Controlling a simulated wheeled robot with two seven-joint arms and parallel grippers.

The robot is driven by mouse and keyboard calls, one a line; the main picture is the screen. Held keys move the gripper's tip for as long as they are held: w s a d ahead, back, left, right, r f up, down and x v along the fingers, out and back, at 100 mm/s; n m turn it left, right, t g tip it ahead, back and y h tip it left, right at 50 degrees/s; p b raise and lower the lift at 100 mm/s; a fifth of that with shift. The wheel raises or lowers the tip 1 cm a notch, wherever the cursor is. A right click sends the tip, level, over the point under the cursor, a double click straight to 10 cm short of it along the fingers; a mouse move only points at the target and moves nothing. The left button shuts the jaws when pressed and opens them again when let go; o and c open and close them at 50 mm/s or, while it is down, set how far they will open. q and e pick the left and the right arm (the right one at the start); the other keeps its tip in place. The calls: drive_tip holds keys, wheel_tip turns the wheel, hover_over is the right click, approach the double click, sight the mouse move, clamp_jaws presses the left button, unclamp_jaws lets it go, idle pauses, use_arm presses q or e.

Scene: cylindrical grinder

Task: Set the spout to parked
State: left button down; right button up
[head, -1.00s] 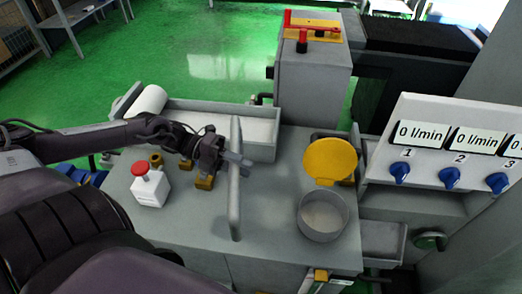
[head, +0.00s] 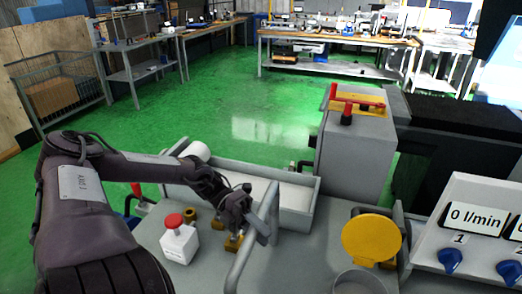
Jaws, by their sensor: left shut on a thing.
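A grey bent tube, which looks like the spout (head: 243,262), rises over the grey machine top in the lower middle of the head view. Its lower end runs out of the bottom edge. My left gripper (head: 262,230) reaches in from the left and is shut on the spout near its upper part. The fingers hide part of the tube. My right gripper is not in view.
A white box with a red button (head: 179,240) and small brass blocks stand left of the spout. A grey tray (head: 296,217) lies behind it. A yellow round lid (head: 371,238) over a grey cup (head: 359,283) and a flow panel (head: 480,215) are to the right.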

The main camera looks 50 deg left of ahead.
use_arm(q)
drive_tip(key=c, duration=1.2)
unclamp_jaws()
drive_tip(key=shift+a, duration=0.2)
drive_tip(key=shift+o, duration=0.2)
drive_tip(key=a+r+b, duration=0.1)
drive_tip(key=a, duration=0.6)
drive_tip(key=shift+s+a+r, duration=0.2)
drive_tip(key=shift+s+a, duration=0.15)
drive_tip(key=shift+s, duration=0.1)
